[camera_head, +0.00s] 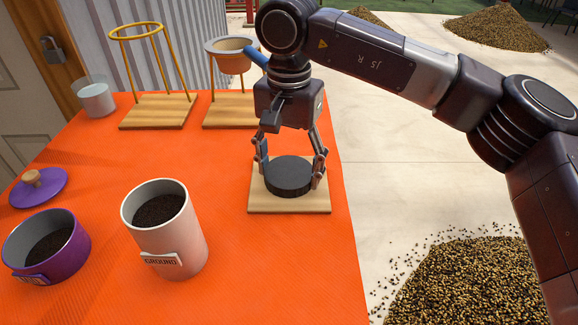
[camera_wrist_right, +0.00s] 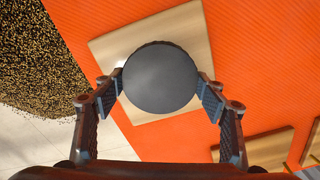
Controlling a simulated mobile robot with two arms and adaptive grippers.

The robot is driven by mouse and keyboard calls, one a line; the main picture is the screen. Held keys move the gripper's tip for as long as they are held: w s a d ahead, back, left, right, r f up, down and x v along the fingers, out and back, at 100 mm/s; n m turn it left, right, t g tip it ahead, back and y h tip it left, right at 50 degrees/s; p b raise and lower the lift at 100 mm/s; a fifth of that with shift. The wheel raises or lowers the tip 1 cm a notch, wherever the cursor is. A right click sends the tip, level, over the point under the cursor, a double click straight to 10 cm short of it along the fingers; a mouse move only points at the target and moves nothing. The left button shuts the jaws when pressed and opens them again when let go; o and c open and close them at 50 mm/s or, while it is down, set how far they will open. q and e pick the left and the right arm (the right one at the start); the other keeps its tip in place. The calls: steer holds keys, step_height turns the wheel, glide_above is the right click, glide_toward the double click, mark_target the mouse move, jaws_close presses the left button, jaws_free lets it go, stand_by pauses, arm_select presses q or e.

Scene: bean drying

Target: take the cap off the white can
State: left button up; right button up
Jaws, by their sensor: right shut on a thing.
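The white can (camera_head: 180,240), labelled "GROUND", stands upright and open on the orange table, with dark grounds showing inside. A round dark cap (camera_head: 289,177) is at the wooden board (camera_head: 262,206) to the right of the can. My right gripper (camera_head: 291,180) is shut on the cap, with one finger on each side of its rim. In the right wrist view the cap (camera_wrist_right: 160,78) sits between the fingertips (camera_wrist_right: 160,95), over the board (camera_wrist_right: 112,50). I cannot tell whether the cap touches the board. My left gripper is not in view.
A purple can (camera_head: 75,255) with grounds and its purple lid (camera_head: 50,190) are at the left. A glass (camera_head: 97,98) and two wooden-based stands (camera_head: 155,112) (camera_head: 215,113) are at the back. The table's right edge is close to the board; bean piles lie beyond.

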steer(key=o, duration=1.3)
steer(key=shift+f, duration=0.1)
